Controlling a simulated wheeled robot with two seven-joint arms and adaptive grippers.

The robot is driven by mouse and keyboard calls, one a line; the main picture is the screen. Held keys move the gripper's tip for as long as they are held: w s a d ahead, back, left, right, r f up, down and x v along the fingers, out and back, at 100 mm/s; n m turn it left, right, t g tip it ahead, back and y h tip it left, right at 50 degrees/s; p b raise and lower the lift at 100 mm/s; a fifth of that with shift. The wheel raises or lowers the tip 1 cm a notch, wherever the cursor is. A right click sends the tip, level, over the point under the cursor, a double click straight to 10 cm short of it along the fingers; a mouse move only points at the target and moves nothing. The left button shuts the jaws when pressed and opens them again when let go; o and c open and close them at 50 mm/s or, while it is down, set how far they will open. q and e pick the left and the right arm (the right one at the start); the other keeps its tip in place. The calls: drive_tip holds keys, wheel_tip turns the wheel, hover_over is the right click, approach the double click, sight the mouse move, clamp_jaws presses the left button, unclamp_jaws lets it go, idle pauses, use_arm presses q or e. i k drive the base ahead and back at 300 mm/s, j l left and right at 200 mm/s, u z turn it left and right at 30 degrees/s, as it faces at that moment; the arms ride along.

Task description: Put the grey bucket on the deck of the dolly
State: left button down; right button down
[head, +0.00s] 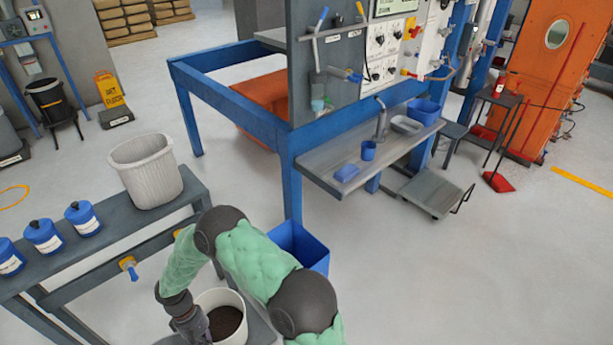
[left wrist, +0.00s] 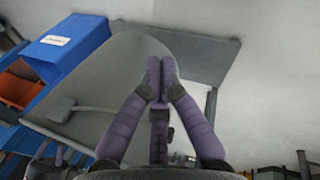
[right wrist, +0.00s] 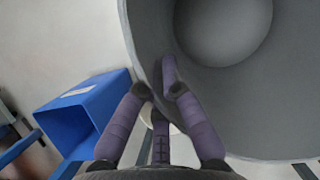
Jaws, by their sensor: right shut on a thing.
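A grey bucket (right wrist: 245,110) fills the right of the right wrist view, seen into its open mouth. My right gripper (right wrist: 170,88) is shut on its rim. In the head view my green-sleeved right arm reaches down to the lower left, and its gripper (head: 196,325) is beside a pale bucket (head: 234,299) with a dark inside. I cannot tell whether both views show the same bucket. My left gripper (left wrist: 160,85) is shut, with nothing seen between its fingertips, over a grey plate (left wrist: 205,55). A low flat grey platform with a handle, perhaps the dolly (head: 430,190), stands on the floor.
A ribbed pale bin (head: 146,175) and several blue jars (head: 83,217) stand on the grey bench at left. A blue bin (head: 312,250) is beyond my arm; it also shows in the right wrist view (right wrist: 85,105). Blue-framed equipment (head: 230,105) stands behind.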

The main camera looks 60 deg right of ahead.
sight(434, 190)
drive_tip(key=l+z, duration=0.1)
drive_tip(key=z, duration=0.35)
drive_tip(key=l+z, duration=0.15)
drive_tip(key=z, duration=0.35)
drive_tip(key=l+z, duration=0.15)
drive_tip(key=z, duration=0.3)
drive_tip(key=i+l+z, duration=0.15)
drive_tip(key=l+z, duration=0.3)
drive_tip(key=i+l+z, duration=0.2)
drive_tip(key=l+z, duration=0.25)
drive_tip(key=i+l+z, duration=0.2)
drive_tip(key=z, duration=0.25)
drive_tip(key=i+l+z, duration=0.25)
drive_tip(key=i+z, duration=0.15)
drive_tip(key=i, duration=0.2)
drive_tip(key=i+l+z, duration=0.1)
drive_tip(key=i+z, duration=0.35)
drive_tip(key=i+l+u, duration=0.1)
drive_tip(key=i+u, duration=0.35)
drive_tip(key=i+l+u, duration=0.3)
drive_tip(key=i+u, duration=0.2)
drive_tip(key=i+l+u, duration=0.7)
drive_tip(key=l+u, duration=0.25)
drive_tip(key=i+l+u, duration=0.2)
drive_tip(key=l+u, duration=0.25)
drive_tip(key=l, duration=0.3)
drive_tip(key=i, duration=0.5)
